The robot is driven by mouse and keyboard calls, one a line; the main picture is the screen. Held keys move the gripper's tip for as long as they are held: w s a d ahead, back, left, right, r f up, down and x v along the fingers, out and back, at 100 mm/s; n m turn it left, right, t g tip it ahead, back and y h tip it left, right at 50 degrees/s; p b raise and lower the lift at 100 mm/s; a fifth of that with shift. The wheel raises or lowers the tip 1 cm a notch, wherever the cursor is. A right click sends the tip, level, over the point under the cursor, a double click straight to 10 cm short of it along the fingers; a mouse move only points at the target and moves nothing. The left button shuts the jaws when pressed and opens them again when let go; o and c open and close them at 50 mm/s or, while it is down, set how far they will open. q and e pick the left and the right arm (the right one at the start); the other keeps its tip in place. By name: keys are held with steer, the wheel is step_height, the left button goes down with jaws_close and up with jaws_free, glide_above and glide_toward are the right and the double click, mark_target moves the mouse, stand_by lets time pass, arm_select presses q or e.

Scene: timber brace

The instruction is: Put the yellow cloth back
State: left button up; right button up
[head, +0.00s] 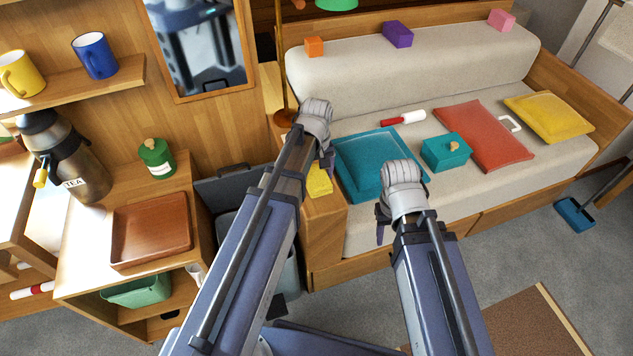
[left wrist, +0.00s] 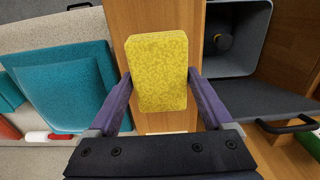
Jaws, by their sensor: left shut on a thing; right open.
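The yellow cloth (head: 319,181) looks like a thick folded block; it also shows in the left wrist view (left wrist: 158,72). My left gripper (head: 326,163) is shut on it, with one finger on each side in the left wrist view. The cloth is over or on the wooden sofa arm (head: 323,225); I cannot tell whether it touches the wood. My right gripper (head: 382,222) is open and empty, in front of the teal cushion at the sofa's front.
On the sofa lie a teal cushion (head: 366,160), a teal box (head: 446,152), a red cushion (head: 484,136) and a yellow cushion (head: 549,116). Left of the sofa arm is an open grey bin (left wrist: 236,40). A brown tray (head: 151,230) and a green canister (head: 156,158) stand on the cabinet.

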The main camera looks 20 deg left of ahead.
mark_target(316, 175)
arm_select(q)
steer(key=shift+f+b, duration=0.3)
steer(key=shift+f, duration=0.5)
steer(key=shift+r, duration=0.1)
arm_select(e)
steer(key=shift+f, duration=0.7)
arm_select(q)
steer(key=o, duration=1)
steer(key=shift+c, duration=0.2)
arm_select(e)
steer(key=shift+f, duration=0.1)
arm_select(q)
step_height(316, 175, up, 12)
steer(key=p, duration=1.2)
steer(key=s+d+m+y, duration=0.1)
steer(key=s+d+m, duration=0.9)
steer(key=s, duration=0.4)
steer(key=shift+s+d+m, duration=0.15)
steer(key=shift+d+m, duration=0.1)
steer(key=shift+m, duration=0.05)
arm_select(e)
step_height(316, 175, up, 12)
